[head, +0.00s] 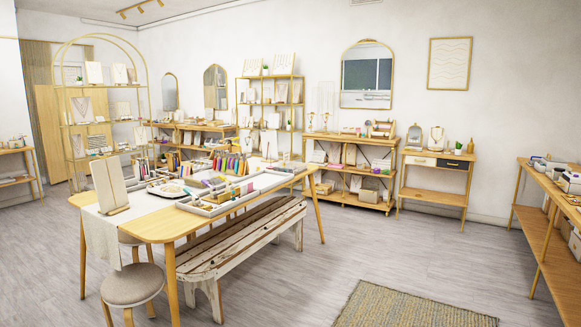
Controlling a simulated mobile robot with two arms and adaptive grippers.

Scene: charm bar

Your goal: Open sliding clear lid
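I cannot make out a sliding clear lid for certain at this distance. A pale, see-through upright case (325,97) seems to stand on the wooden console (345,138) at the back wall; whether it has a lid is too small to tell. Trays with dividers (232,207) lie on the long wooden table (160,226) at the left, holding small coloured items; no clear cover shows on them. Neither of my grippers is in view.
A weathered bench (240,240) and a round stool (132,284) stand by the long table. A side table (437,160) with drawers stands at the back wall. Another table (545,188) runs along the right. Open floor (400,240) and a rug (410,306) lie between.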

